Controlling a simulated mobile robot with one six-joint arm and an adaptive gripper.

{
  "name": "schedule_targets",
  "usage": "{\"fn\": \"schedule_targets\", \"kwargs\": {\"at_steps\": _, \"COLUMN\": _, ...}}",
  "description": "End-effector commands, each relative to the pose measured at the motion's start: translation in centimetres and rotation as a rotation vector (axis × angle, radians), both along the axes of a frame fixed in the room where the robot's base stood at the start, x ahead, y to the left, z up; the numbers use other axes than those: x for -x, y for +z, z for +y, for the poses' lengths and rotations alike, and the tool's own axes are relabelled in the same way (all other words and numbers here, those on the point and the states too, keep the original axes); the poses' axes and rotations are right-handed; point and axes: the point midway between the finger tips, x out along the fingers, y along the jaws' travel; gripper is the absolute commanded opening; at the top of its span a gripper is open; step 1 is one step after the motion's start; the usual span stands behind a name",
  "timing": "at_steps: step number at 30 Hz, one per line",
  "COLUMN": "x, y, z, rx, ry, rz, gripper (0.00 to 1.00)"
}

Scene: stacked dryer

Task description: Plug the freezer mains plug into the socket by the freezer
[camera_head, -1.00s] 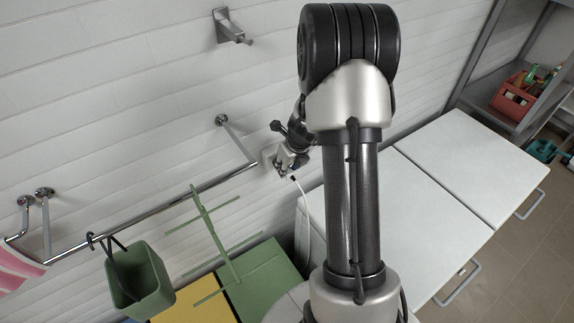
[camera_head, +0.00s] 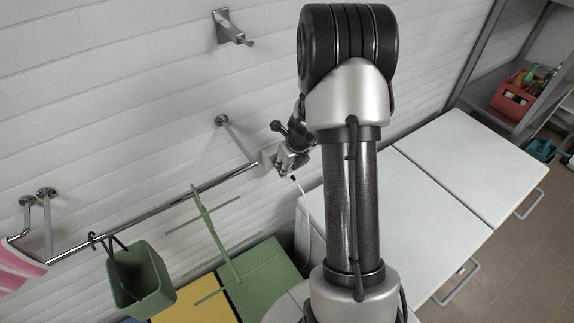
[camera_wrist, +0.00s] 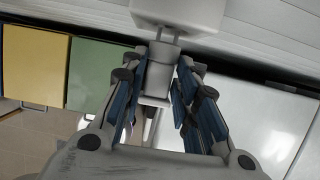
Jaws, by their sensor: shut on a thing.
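The pale grey plug (camera_wrist: 155,87) sits between my gripper's (camera_wrist: 163,88) blue-padded fingers in the wrist view. My gripper is shut on it. Two metal pins point from the plug to the light grey socket (camera_wrist: 180,14) at the top of that view. Bare pin length shows between the plug body and the socket; whether the tips are inside cannot be told. In the head view my gripper (camera_head: 286,163) is close to the wall, just right of the socket (camera_head: 268,157). A white cable (camera_head: 303,213) with a dark upper end hangs below it.
White-topped appliances (camera_head: 408,222) stand at right. A chrome rail (camera_head: 150,212) with a green bin (camera_head: 138,283) runs along the wall at left. A green rack (camera_head: 215,235) stands over yellow and green panels. A red crate (camera_head: 513,98) is on a shelf.

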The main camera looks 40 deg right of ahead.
Motion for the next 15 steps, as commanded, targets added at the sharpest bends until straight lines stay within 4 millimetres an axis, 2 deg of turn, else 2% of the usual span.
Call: {"fn": "schedule_targets", "kwargs": {"at_steps": 15, "x": -1.1, "y": 0.1, "z": -0.1, "rx": 0.0, "ry": 0.001, "rz": 0.0, "gripper": 0.04}}
